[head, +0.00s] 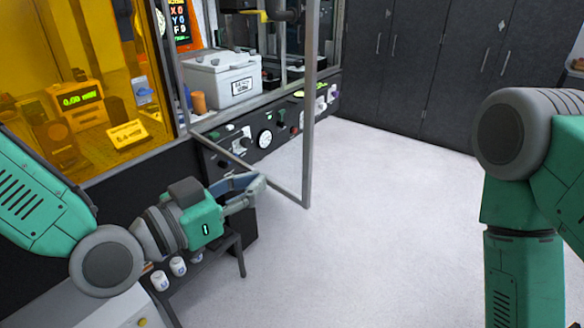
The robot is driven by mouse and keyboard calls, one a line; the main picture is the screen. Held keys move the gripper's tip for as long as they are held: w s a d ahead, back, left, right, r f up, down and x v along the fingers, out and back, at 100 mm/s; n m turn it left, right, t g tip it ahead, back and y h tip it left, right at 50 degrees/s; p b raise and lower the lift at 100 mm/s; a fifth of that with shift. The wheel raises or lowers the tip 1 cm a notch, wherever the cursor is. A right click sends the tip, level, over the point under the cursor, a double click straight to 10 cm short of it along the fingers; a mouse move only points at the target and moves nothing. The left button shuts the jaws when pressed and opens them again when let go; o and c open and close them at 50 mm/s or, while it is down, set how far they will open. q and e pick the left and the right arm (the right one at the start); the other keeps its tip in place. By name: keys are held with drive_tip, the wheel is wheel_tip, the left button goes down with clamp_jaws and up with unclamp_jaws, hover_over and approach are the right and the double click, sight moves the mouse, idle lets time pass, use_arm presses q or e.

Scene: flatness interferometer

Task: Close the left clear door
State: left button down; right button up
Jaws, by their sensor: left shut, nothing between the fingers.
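The left clear door (309,110) stands swung open, out from the front of the machine. It shows as a thin grey frame with a see-through pane, its free upright edge over the pale floor. My left gripper (262,186) is shut and empty. Its fingertips overlap the door's lower rail in the picture, left of the free bottom corner. I cannot tell whether they touch it. My right arm shows at the right edge, but its gripper is out of view.
The open bay holds a white box (222,78). A panel with gauges and knobs (265,138) runs below it. An amber window (85,75) is at left. White jars (178,266) sit on a low shelf. Dark cabinets (430,70) line the back. The floor (380,230) is clear.

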sight(305, 154)
use_arm(q)
drive_tip(key=x, duration=0.6)
drive_tip(key=shift+w+d, duration=0.2)
drive_tip(key=shift+d, duration=0.05)
drive_tip(key=shift+w+d+p, duration=0.2)
drive_tip(key=shift+w+p, duration=0.1)
drive_tip(key=shift+w, duration=0.25)
